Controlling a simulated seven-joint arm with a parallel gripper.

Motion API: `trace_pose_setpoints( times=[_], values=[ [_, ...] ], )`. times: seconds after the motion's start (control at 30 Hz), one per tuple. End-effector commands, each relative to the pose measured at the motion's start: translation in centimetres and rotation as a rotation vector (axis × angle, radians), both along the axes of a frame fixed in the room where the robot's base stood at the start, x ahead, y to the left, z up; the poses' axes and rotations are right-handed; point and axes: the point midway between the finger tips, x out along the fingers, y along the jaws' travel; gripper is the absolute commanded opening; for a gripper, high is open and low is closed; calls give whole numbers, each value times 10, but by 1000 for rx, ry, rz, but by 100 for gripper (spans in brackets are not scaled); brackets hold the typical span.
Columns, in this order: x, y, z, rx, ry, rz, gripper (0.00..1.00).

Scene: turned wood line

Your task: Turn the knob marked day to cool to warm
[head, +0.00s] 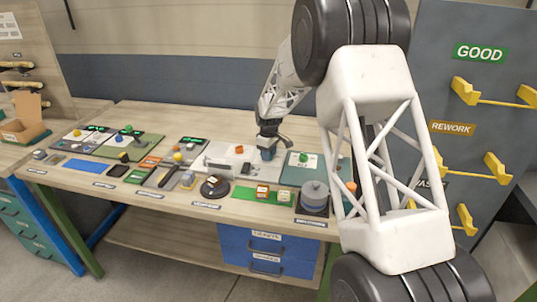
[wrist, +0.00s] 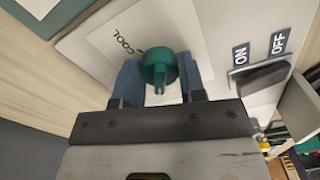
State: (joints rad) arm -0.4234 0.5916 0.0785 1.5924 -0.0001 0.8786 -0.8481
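A round teal knob (wrist: 157,68) with a narrow fin stands on a white panel (wrist: 213,42), beside a pale label. The word COOL (wrist: 127,43) shows on the label; the other words are hidden or cut off. My gripper (wrist: 160,78) has its two blue fingers on either side of the knob, and both appear to touch its sides. In the head view my gripper (head: 268,152) is low over the bench at the white panel's right end, and it hides the knob there.
A dark switch (wrist: 263,79) marked ON and OFF is on the same panel, right of my gripper. In the head view, a teal panel (head: 293,172) lies to the right, a grey round pot (head: 314,193) stands in front, and several other panels fill the bench (head: 140,203) leftward.

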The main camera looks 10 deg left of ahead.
Motion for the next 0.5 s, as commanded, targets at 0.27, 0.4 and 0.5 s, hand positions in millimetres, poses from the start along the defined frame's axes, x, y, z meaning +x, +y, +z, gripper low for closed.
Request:
trace_pose_setpoints(
  times=[0.27,0.4,0.5],
  values=[
    [0,0,0,0,1,-6,14],
    [-1,0,0,-1,1,-28,14],
    [0,0,1,0,0,-60,14]
  ],
)
